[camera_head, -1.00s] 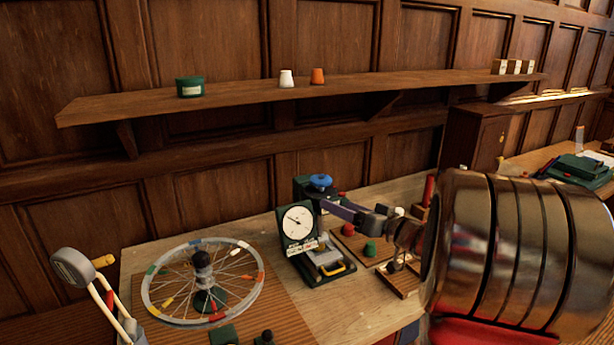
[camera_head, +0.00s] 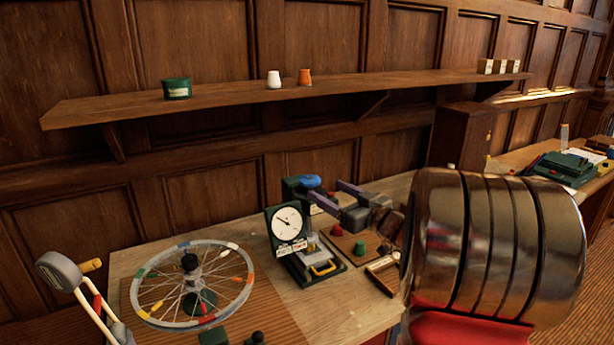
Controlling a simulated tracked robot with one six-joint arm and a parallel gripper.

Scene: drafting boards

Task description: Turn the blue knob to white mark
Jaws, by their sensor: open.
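The blue knob (camera_head: 310,181) sits on top of a dark green box (camera_head: 291,190), behind the dial gauge on the bench. My gripper (camera_head: 325,190) is open, with its two purple-grey fingers spread apart and pointing left. Its fingertips are just to the right of the knob, and nothing shows between them. One fingertip overlaps the front of the green box in the picture; I cannot tell whether it touches. The white mark cannot be made out at this size, and the gauge hides part of the box.
The dial gauge (camera_head: 287,223) stands close in front of the box. A board with a red and a green knob (camera_head: 359,247) lies below my gripper. A spoked wheel (camera_head: 154,303) is at left. A wall shelf (camera_head: 225,94) runs above.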

